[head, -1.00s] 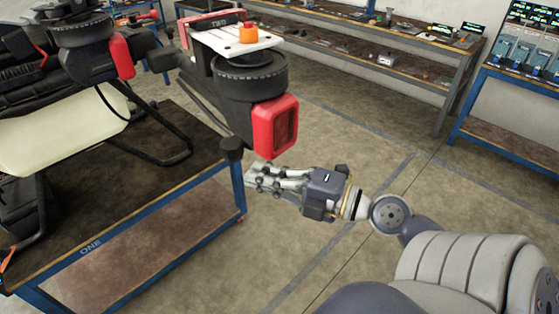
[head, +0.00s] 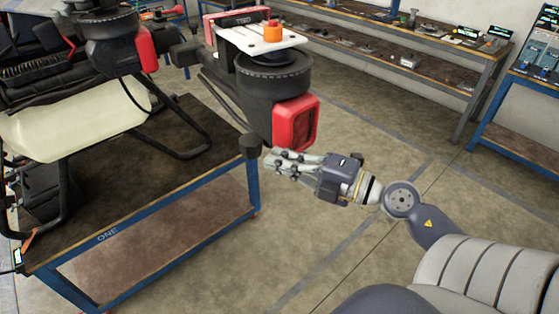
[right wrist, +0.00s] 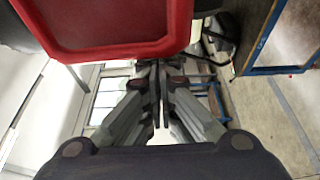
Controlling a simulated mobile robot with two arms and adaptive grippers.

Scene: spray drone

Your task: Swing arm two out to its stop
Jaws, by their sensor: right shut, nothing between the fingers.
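Arm two of the drone (head: 262,100) reaches out past the bench edge, marked TWO on its red and black block (head: 240,19). It carries a white plate with an orange knob (head: 272,32), a black ribbed motor (head: 272,72) and a red end housing (head: 297,122). My right gripper (head: 270,158) is shut and empty, just below the red housing, fingers pointing left near a black round end piece (head: 250,146). In the right wrist view the red housing (right wrist: 110,30) fills the top, above the closed fingertips (right wrist: 158,75). I cannot tell whether they touch. My left gripper is not in view.
The drone's pale tank (head: 70,125) and black legs stand on the bench marked ONE (head: 185,205) at left. Another motor with a red housing (head: 146,50) is at upper left. Shelved benches (head: 400,75) line the back. The floor right of the bench is clear.

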